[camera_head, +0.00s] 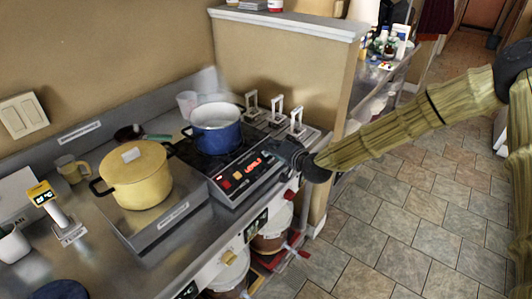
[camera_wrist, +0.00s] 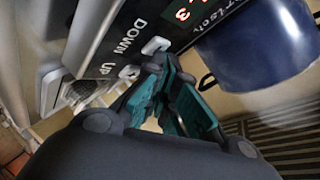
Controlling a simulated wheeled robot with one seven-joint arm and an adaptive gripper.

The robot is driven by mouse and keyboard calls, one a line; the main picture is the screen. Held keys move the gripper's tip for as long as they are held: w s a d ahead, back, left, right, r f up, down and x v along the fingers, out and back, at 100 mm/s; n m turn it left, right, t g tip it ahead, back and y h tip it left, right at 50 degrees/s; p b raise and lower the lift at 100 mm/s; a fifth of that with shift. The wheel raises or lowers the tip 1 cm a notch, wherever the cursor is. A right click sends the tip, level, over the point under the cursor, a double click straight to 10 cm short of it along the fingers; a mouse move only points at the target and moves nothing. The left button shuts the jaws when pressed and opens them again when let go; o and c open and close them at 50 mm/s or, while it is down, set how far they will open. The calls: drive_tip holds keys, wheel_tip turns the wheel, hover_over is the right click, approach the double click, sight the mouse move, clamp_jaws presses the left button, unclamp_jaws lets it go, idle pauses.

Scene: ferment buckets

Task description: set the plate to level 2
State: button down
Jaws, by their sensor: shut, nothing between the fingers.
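The hot plate (camera_head: 240,170) has a slanted front panel and carries a blue pot (camera_head: 216,130). Its red display (camera_head: 253,163) shows a 3 at the end in the wrist view (camera_wrist: 180,14). The wrist view shows the labels DOWN (camera_wrist: 128,38) and UP (camera_wrist: 106,69), each beside a small white button: the DOWN button (camera_wrist: 155,45) and the UP button (camera_wrist: 128,72). My gripper (camera_head: 296,158) is shut and empty at the panel's right end. Its teal fingertips (camera_wrist: 158,64) are close to both buttons; I cannot tell whether they touch either.
A yellow pot (camera_head: 137,178) stands on a metal plate to the left. Three upright white-topped fixtures (camera_head: 275,108) stand behind the panel. Buckets (camera_head: 228,270) are below the counter. The tiled floor at the right is open.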

drive_tip(key=shift+s+d+r, duration=0.2)
drive_tip(key=shift+d+r, duration=0.1)
drive_tip(key=shift+r, duration=0.3)
drive_tip(key=shift+a+f+b, duration=0.1)
drive_tip(key=shift+f+b, duration=0.1)
drive_tip(key=shift+b, duration=0.1)
drive_tip(key=shift+w+a+f, duration=0.1)
drive_tip(key=shift+w+f, duration=0.05)
drive_tip(key=shift+f, duration=0.05)
idle(0.3)
drive_tip(key=shift+w+a+f+b, duration=0.15)
drive_tip(key=shift+f+b, duration=0.2)
drive_tip(key=shift+b, duration=0.2)
idle(0.7)
drive_tip(key=shift+r, duration=0.15)
drive_tip(key=shift+s+d+r, duration=0.3)
drive_tip(key=shift+d+r, duration=0.05)
drive_tip(key=shift+r, duration=0.25)
drive_tip(key=shift+p, duration=0.3)
